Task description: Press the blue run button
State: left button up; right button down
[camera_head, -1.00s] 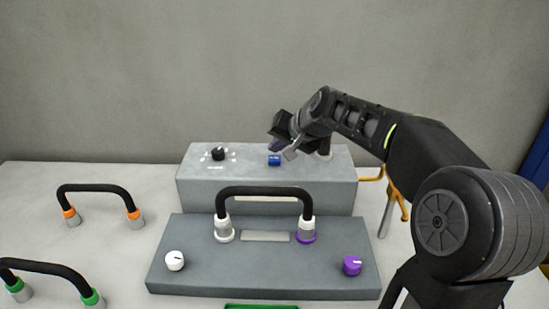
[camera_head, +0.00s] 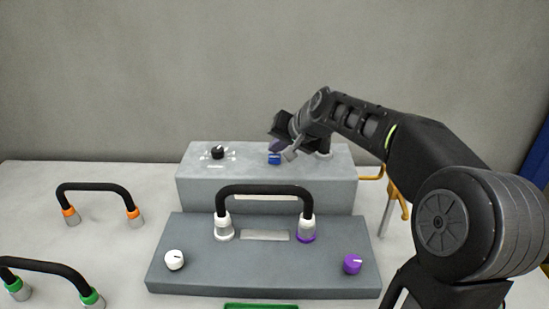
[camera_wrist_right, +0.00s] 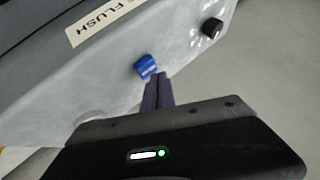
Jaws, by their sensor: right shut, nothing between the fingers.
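The blue run button (camera_head: 274,159) stands on top of the grey box (camera_head: 330,188) at the back of the table. It also shows in the right wrist view (camera_wrist_right: 146,66). My right gripper (camera_head: 275,147) is at the button, just behind and above it in the head view. Its fingers (camera_wrist_right: 158,90) are shut and empty, with their tips close beside the button in the right wrist view. I cannot tell whether they touch it. My left gripper is out of view.
A black knob (camera_head: 218,153) sits on the same box. In front, a grey panel (camera_head: 210,281) carries a black hose handle (camera_head: 264,190), a white knob (camera_head: 174,260) and a purple knob (camera_head: 352,265). Two more hoses, with orange (camera_head: 97,188) and green ends, stand at left.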

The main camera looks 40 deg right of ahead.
aim_at(276, 158)
jog(key=shift+f+b, duration=0.5)
jog(key=shift+f, duration=0.25)
dwell(0.7)
jog(key=shift+r, duration=0.1)
jog(key=shift+r+p, duration=0.8)
jog(key=shift+r, duration=0.1)
notch_tip(276, 158, up, 5)
jog(key=p, duration=0.4)
dwell(1.0)
